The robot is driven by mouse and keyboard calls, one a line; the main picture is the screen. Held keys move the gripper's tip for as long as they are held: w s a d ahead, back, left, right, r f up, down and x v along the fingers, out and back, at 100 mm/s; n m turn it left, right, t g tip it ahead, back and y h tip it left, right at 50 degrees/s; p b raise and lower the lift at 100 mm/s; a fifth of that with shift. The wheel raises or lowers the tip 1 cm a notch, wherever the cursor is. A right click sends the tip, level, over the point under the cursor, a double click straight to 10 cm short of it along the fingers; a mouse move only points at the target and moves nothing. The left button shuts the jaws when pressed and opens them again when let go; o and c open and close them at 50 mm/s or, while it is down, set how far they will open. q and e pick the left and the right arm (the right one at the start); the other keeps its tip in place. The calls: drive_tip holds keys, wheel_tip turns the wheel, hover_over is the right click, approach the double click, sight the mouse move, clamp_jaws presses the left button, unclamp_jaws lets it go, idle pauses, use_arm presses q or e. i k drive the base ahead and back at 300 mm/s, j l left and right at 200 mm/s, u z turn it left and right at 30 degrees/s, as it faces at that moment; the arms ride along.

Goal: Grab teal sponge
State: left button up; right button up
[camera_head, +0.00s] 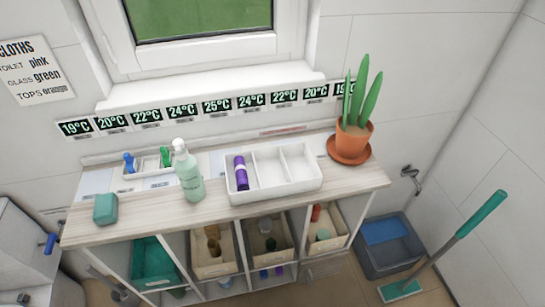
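The teal sponge (105,208) is a small block on the left end of the pale wooden cart top (140,218), close to its front edge. Nothing covers it, and a gap separates it from the bottle to its right. I cannot make out either of my grippers in the head view, and neither is at the sponge.
A pale green pump bottle (189,177) stands right of the sponge. Behind are a small white tray (130,173) with blue and green items, a divided white tray (316,181) holding a purple item (241,174), and a potted plant (353,140). Open bins sit below.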

sight(107, 206)
drive_tip(key=u, duration=1.5)
